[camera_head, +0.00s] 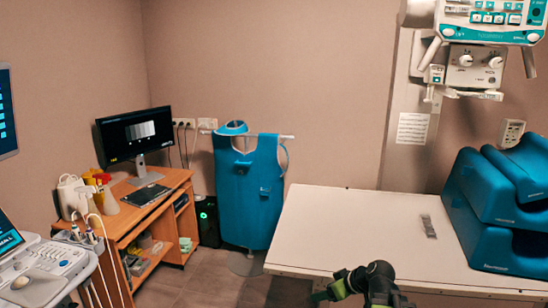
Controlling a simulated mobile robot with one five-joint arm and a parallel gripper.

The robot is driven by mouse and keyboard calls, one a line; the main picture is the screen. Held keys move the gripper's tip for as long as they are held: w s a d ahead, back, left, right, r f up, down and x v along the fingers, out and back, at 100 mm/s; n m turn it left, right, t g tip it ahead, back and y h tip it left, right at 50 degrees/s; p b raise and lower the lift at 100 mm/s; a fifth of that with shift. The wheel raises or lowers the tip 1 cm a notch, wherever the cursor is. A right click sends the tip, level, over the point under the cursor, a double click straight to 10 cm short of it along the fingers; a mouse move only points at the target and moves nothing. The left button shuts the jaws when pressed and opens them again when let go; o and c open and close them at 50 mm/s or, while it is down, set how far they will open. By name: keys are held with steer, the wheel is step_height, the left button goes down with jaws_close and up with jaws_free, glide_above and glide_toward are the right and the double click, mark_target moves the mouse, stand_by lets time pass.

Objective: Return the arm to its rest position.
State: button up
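My arm shows at the bottom edge of the head view, black with green parts, in front of the near edge of the white table (340,222). My gripper (326,293) seems to be the small dark and green end at the arm's left. Its fingers are too small and dark to tell open from shut. The lower part of the arm is cut off by the frame. A small grey object (428,227) lies on the table, well apart from the arm.
Blue foam supports (500,205) are stacked on the table's right. An X-ray unit (485,50) hangs above. A blue apron (249,190) hangs on a stand left of the table. A wooden desk (135,215) with a monitor (135,135) and an ultrasound machine (45,270) are at left.

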steer(key=s+a+f+g+h, duration=0.1)
steer(key=s+a+f+g, duration=0.2)
steer(key=a, duration=0.4)
steer(key=s+d+f+m+g+h, duration=0.1)
steer(key=s+d+m+g+h, duration=0.2)
steer(key=s+d+m, duration=0.3)
steer(key=shift+s+d+f+m+h+p, duration=0.2)
steer(key=shift+s+f+m+h+p, duration=0.2)
steer(key=shift+s+m+h, duration=0.35)
